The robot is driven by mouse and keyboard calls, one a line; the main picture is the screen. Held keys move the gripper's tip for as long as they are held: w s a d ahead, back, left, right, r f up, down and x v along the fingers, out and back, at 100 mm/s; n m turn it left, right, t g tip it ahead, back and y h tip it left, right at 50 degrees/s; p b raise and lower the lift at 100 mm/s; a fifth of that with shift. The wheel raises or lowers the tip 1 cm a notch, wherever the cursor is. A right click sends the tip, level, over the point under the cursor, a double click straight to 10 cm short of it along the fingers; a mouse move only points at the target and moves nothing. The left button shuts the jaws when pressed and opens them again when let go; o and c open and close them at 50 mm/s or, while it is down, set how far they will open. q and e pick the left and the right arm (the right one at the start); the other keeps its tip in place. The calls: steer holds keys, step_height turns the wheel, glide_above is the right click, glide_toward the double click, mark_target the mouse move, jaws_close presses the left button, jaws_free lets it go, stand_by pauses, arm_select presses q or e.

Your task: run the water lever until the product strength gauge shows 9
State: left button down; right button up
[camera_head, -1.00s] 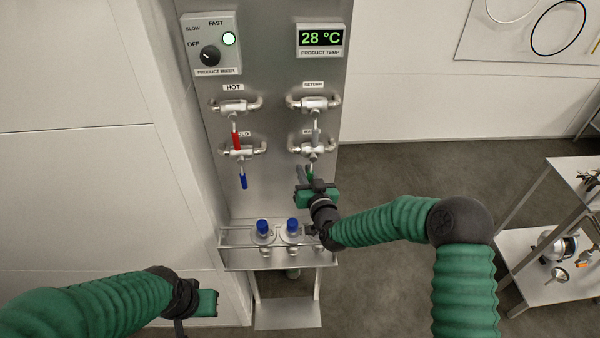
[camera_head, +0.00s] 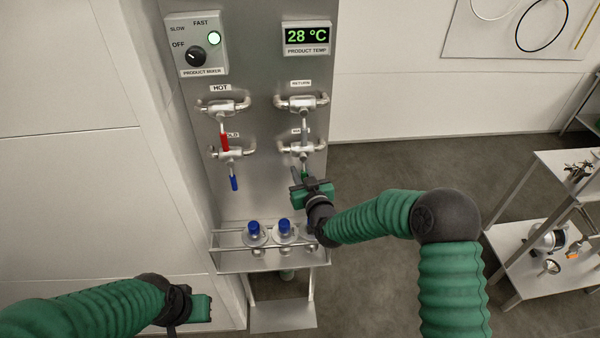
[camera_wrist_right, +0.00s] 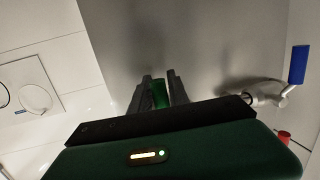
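The lower right valve (camera_head: 302,148) on the steel panel has a partly covered label starting with W and a grey lever with a green grip (camera_head: 306,177), taken as the water lever. My right gripper (camera_head: 299,183) is at this green grip. In the right wrist view, the green grip (camera_wrist_right: 160,94) stands between the two fingers (camera_wrist_right: 160,88); whether they press on it is unclear. My left gripper (camera_head: 203,308) hangs low at the left, away from the panel; its fingers are hard to see. No product strength gauge shows in these views.
A display (camera_head: 307,37) reads 28 °C. The mixer box (camera_head: 197,46) has a lit green lamp. Nearby are a red HOT lever (camera_head: 224,142), a blue COLD lever (camera_head: 234,183) and a bottle rack (camera_head: 270,268). A shelf trolley (camera_head: 520,250) stands right.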

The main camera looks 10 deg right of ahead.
steer(key=shift+o, duration=1.2)
steer(key=shift+s, duration=0.1)
steer(key=b+v, duration=0.3)
steer(key=v, duration=1.3)
steer(key=shift+s+d+b, duration=0.2)
steer(key=shift+s+b, duration=0.15)
steer(key=s+d+f+g+h, duration=0.2)
steer(key=s+d+f+g, duration=0.3)
steer(key=s+f+g, duration=0.3)
steer(key=s+d+f+m+g, duration=0.1)
steer(key=s+d+g, duration=0.1)
steer(key=s, duration=0.4)
steer(key=s+d+f+m+g+h, duration=0.1)
steer(key=s+d+f+g, duration=0.1)
steer(key=s, duration=0.4)
steer(key=shift+s+d+g, duration=0.2)
steer(key=shift+d+g, duration=0.05)
steer(key=shift+g, duration=0.45)
